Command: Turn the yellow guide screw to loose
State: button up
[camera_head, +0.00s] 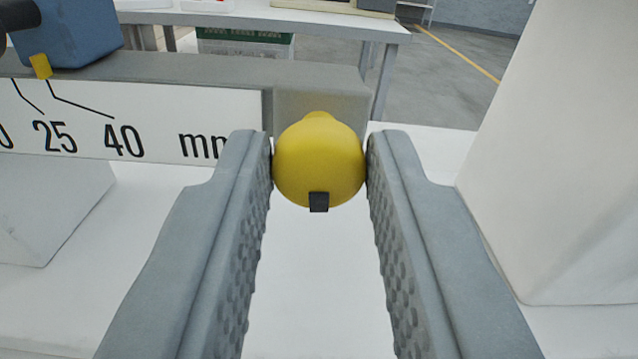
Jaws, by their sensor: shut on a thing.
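The yellow guide screw (318,163) is a round knob at the right end of the grey guide bar (190,68). A small bump shows on its top edge and a dark square mark on its bottom edge. My gripper (319,165) is shut on the knob, with one ribbed grey finger touching its left side and one its right. A white scale (125,125) on the bar reads 25, 40 and mm. A small yellow pointer (40,66) sits below a blue block (80,30) at the upper left.
A large white body (565,150) stands close on the right. A grey-white block (50,210) stands under the bar at left. The white surface (315,290) between my fingers is clear. Behind are a white table (270,18) and open grey floor (445,85).

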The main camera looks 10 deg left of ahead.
jog(key=n, duration=0.6)
jog(key=shift+n, duration=0.4)
jog(key=n, duration=0.3)
jog(key=shift+f+n, duration=0.1)
jog(key=shift+n, duration=0.3)
jog(key=n, duration=0.3)
jog(key=shift+a+n, duration=0.1)
jog(key=shift+n, duration=0.2)
jog(key=n, duration=0.6)
jog(key=shift+f, duration=0.15)
jog(key=n, duration=0.7)
jog(key=shift+f, duration=0.1)
jog(key=shift+s, duration=0.1)
jog(key=o, duration=1)
jog(key=shift+c, duration=0.2)
